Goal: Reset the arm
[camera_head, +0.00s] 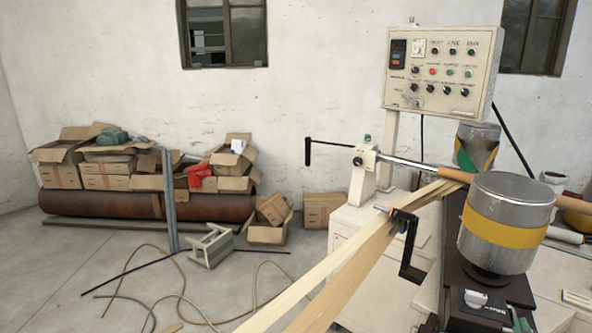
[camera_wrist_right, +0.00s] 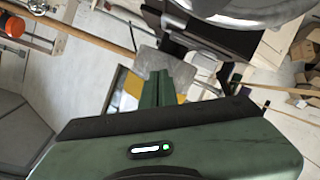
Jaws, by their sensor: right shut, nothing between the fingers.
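The arm is a long rod (camera_head: 405,162) with a metal part and a wooden grip. It runs right from a pale pivot block (camera_head: 364,157), sloping slightly down and passing behind the near drum (camera_head: 505,220). A wooden rod, apparently the same arm, crosses the upper left of the right wrist view (camera_wrist_right: 100,40). My right gripper (camera_wrist_right: 155,78) is shut and empty, its green fingers together in front of a grey and yellow surface. They look apart from the rod. I cannot clearly pick this gripper out in the head view. My left gripper is not in view.
A control panel (camera_head: 440,72) stands behind the machine. A second drum (camera_head: 478,145) is behind the near one. Pale strips (camera_head: 350,280) run up to a black crank (camera_head: 408,250).

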